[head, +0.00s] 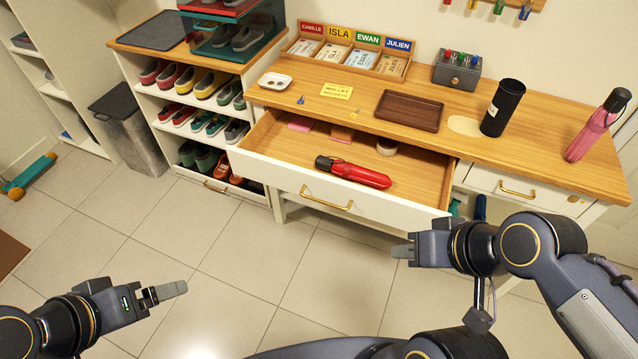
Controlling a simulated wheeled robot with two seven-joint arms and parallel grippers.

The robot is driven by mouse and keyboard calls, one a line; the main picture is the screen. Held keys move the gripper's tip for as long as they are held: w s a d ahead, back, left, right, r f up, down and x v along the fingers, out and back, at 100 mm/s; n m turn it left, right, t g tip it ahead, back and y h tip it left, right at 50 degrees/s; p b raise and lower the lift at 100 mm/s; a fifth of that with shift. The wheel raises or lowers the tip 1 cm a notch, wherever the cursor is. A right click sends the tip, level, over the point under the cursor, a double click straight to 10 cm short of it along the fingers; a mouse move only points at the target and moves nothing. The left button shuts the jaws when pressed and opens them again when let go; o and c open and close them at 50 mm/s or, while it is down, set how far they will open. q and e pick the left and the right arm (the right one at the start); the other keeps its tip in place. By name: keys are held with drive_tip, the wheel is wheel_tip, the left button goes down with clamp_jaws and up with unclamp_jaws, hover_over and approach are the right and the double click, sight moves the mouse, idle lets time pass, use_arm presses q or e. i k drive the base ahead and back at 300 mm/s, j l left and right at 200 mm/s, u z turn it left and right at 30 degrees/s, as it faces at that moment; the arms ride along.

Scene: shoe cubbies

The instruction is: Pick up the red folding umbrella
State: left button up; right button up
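The red folding umbrella (365,176) lies on its side in the open drawer (415,185) of the desk, its black handle end to the left. Nothing touches it from above. My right gripper (403,250) is in front of the drawer, below and to the right of the umbrella, and apart from it. My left gripper (168,292) is over the floor at the lower left, far from the umbrella. I see no object in either gripper. The angle does not show clearly whether their fingers are apart.
The drawer also holds a small round item (387,147) and flat pieces. A shoe rack (165,128) adjoins at left. The floor in front is clear.

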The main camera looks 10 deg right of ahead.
sight(348, 170)
drive_tip(key=i+l+u, duration=0.15)
drive_tip(key=l+u, duration=0.15)
drive_tip(key=l, duration=0.4)
drive_tip(key=l+u, duration=0.3)
drive_tip(key=l, duration=0.4)
